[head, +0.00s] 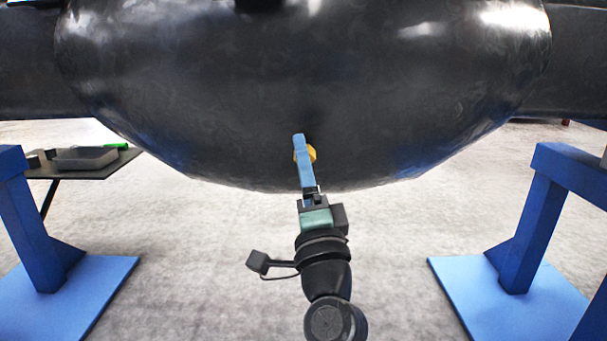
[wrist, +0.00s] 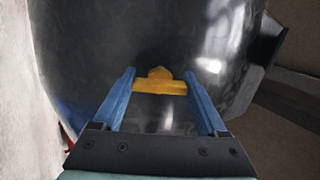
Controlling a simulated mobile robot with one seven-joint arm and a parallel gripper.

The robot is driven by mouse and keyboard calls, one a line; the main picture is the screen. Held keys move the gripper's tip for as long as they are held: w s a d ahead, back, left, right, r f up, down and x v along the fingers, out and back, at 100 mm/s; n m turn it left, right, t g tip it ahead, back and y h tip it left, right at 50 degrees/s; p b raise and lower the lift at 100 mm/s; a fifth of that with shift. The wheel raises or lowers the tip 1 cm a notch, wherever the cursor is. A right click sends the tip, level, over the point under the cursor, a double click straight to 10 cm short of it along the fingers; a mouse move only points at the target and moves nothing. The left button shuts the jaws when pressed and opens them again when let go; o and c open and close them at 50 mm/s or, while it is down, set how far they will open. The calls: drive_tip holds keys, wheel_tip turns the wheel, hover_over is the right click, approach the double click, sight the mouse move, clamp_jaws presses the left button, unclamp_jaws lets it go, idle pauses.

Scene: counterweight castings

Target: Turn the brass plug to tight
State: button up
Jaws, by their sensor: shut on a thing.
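The brass plug (head: 311,153) sits low on the front of a large dark casting (head: 230,100). In the wrist view the plug (wrist: 160,86) shows as a yellow crossbar with a small pointed part behind it. My gripper (head: 299,141) has blue fingers that reach up to the plug from below. In the wrist view one finger of my gripper (wrist: 159,76) is at each end of the crossbar, and the jaws are shut on it. The seat of the plug in the casting is hidden, so I cannot tell how tight it is.
Blue stands (head: 45,225) and (head: 515,230) rise from blue base plates on both sides. A dark side table (head: 80,171) at left bears a grey tray (head: 84,158) and a green item (head: 116,146). The pale floor between the stands is clear.

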drive_tip(key=shift+m, duration=0.6)
drive_tip(key=o, duration=1.3)
drive_tip(key=b+v, duration=0.1)
drive_tip(key=v, duration=1.2)
drive_tip(key=s+a+r+n+y+p, duration=0.2)
drive_tip(key=r+n+p, duration=0.35)
drive_tip(key=r, duration=0.65)
drive_tip(key=s+a+r+n+y+p, duration=0.15)
drive_tip(key=a+r+n+p, duration=0.35)
drive_tip(key=r, duration=0.6)
drive_tip(key=s+d+r+n+t+h+p, duration=0.2)
drive_tip(key=s+r+h+p, duration=0.25)
drive_tip(key=r, duration=0.65)
drive_tip(key=s+d+r+n+t+h+p, duration=0.2)
drive_tip(key=s+d+r+n+h+p, duration=0.3)
drive_tip(key=r, duration=0.6)
wheel_tip(320, 180, up, 36)
drive_tip(key=a+m+y+p, duration=0.1)
drive_tip(key=a+m+p, duration=0.1)
drive_tip(key=p, duration=3.3)
drive_tip(key=shift+a+y+p, duration=0.2)
drive_tip(key=shift+y+p, duration=0.1)
drive_tip(key=shift+y, duration=0.1)
